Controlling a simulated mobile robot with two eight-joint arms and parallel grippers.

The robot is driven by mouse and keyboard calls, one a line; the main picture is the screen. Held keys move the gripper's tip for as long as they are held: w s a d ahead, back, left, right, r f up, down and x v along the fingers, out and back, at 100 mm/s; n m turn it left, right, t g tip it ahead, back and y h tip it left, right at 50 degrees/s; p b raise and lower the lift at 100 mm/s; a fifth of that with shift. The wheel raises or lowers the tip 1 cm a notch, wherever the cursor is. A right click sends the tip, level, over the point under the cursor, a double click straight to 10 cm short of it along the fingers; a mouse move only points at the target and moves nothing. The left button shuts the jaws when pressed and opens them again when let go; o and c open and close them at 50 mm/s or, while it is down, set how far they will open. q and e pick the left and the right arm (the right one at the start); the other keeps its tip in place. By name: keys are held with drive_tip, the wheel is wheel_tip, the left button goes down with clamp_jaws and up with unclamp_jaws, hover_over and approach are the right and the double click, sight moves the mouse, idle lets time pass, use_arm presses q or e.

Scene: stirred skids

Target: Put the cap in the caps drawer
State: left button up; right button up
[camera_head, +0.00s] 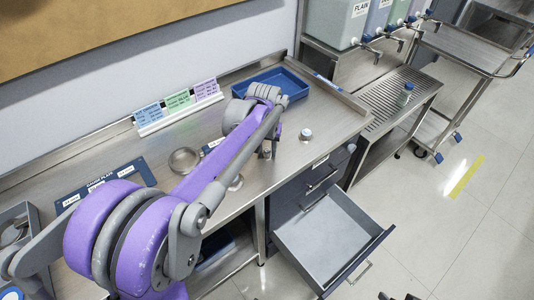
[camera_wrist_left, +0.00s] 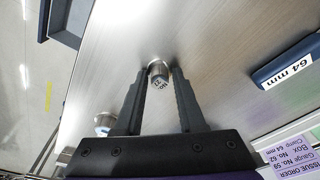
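A small metallic round piece with a pale marked face, which I take to be the cap (camera_wrist_left: 158,74), sits between the fingertips of my left gripper (camera_wrist_left: 161,70). The fingers are close together with the piece filling the gap at their tips. In the head view my left gripper (camera_head: 266,150) points down low over the steel counter, and the arm mostly hides the piece. An open grey drawer (camera_head: 330,240) with a dark blue front sticks out below the counter; its visible inside is empty. Dark tips at the bottom edge may be my right gripper (camera_head: 399,297).
Another small round piece (camera_head: 306,135) stands on the counter (camera_head: 335,115) right of the gripper. A blue tray (camera_head: 285,82), coloured cards (camera_head: 180,101) and a metal dish (camera_head: 184,160) are also there.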

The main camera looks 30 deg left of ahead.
use_arm(q)
clamp_jaws()
